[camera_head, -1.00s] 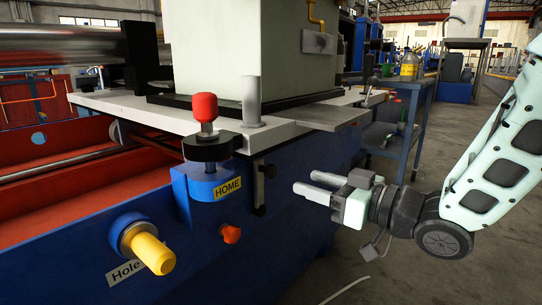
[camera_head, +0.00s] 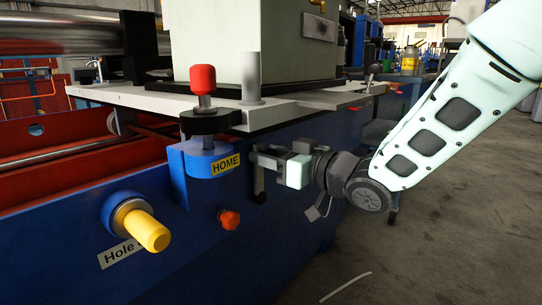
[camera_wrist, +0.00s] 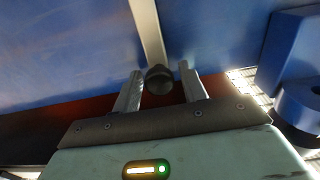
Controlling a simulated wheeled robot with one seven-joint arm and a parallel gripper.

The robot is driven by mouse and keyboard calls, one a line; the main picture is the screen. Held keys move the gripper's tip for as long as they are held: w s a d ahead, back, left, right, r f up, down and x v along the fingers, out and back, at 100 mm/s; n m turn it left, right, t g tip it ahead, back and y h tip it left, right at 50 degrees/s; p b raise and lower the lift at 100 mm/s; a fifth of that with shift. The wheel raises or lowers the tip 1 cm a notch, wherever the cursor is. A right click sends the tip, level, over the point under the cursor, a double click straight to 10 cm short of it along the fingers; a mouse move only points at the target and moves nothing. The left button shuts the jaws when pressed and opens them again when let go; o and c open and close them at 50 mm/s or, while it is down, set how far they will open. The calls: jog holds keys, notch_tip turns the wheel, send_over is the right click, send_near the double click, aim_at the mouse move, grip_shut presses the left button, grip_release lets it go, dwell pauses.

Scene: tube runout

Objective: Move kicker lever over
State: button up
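A dark lever (camera_head: 259,186) hangs below the white plate, right of the blue block marked HOME; its upper part is hidden behind my gripper. In the wrist view a round black knob (camera_wrist: 158,78) on a pale bar (camera_wrist: 147,30) lies between my two fingers. I take this to be the kicker lever. My gripper (camera_head: 264,160) points left at the lever, just under the plate's edge. In the wrist view my gripper (camera_wrist: 160,82) is open, with a finger on each side of the knob and visible gaps.
The HOME block (camera_head: 205,160) carries a red-topped knob (camera_head: 203,80) on a black disc. A yellow plunger (camera_head: 145,229) and an orange knob (camera_head: 229,219) stick out of the blue machine side.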

grip_shut()
jog(key=shift+w+d, duration=0.1)
jog(key=w+d+f+m+p, duration=0.4)
jog(key=w+m+p, duration=0.3)
jog(key=m+p, duration=0.4)
jog(key=shift+d+f+p, duration=0.4)
jog(key=shift+d+p, duration=0.3)
jog(key=shift+p, duration=0.45)
